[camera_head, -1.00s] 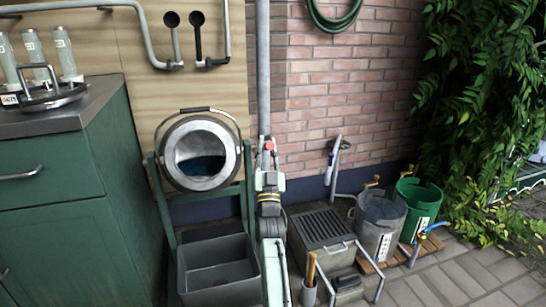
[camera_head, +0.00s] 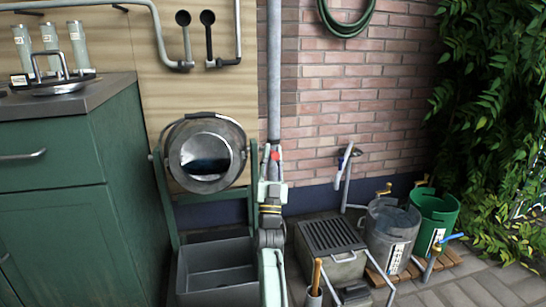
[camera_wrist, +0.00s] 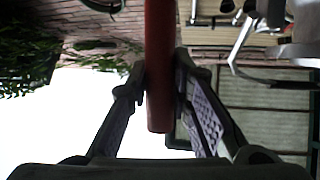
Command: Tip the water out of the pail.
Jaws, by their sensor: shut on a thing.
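The grey metal pail (camera_head: 235,150) hangs in a green stand (camera_head: 163,205), tilted with its round mouth facing the head camera. Dark water with a bright reflection (camera_head: 206,165) shows inside the mouth. No falling stream is visible. My gripper (camera_head: 273,172) is just right of the pail and stand, at a small red grip (camera_head: 275,155). In the wrist view my gripper (camera_wrist: 160,95) has a finger on each side of the red grip (camera_wrist: 160,60) and is shut on it. How the grip joins the pail is hidden.
An open grey trough (camera_head: 185,272) stands below the pail. A green cabinet (camera_head: 60,220) is on the left. A grated box (camera_head: 330,260), a grey bucket (camera_head: 380,235) and a green bucket (camera_head: 440,205) stand on the right. A brick wall (camera_head: 350,90) rises behind.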

